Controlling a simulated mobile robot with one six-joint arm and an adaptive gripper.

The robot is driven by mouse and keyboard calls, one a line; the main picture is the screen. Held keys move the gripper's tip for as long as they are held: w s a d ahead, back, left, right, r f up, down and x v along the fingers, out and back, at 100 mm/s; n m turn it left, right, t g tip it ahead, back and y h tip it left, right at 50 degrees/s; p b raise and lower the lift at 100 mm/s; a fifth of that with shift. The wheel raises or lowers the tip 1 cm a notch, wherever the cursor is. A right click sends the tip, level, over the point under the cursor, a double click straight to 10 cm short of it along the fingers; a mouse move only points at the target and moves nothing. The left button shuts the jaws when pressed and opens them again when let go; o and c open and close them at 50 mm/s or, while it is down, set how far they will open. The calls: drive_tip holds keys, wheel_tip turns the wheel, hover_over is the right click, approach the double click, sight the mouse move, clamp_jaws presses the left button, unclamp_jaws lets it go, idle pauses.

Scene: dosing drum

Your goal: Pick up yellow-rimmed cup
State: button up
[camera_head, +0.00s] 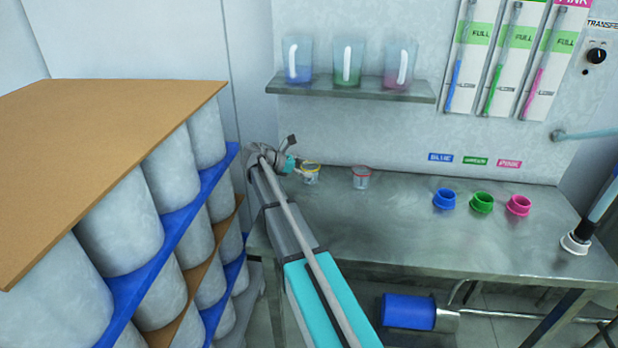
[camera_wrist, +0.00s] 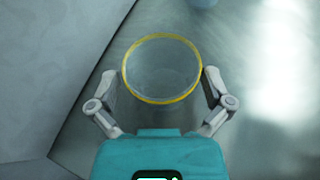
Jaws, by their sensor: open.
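The yellow-rimmed cup (camera_head: 311,174) is a small clear cup standing upright near the left end of the metal table. In the wrist view its yellow rim (camera_wrist: 162,101) is seen from above, and it looks empty. My gripper (camera_wrist: 158,78) is open, with one finger on each side of the cup's near half. The fingers appear close to the cup wall; I cannot tell whether they touch it. In the head view my gripper (camera_head: 296,164) is just left of the cup and partly hidden by my arm.
A red-rimmed cup (camera_head: 361,178) stands to the right on the metal table (camera_head: 400,225). A shelf (camera_head: 350,88) with three jugs is above. Stacked drums (camera_head: 120,225) stand left.

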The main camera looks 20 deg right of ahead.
drive_tip(key=shift+b+x, duration=0.3)
drive_tip(key=shift+x, duration=0.9)
drive_tip(key=c, duration=0.7)
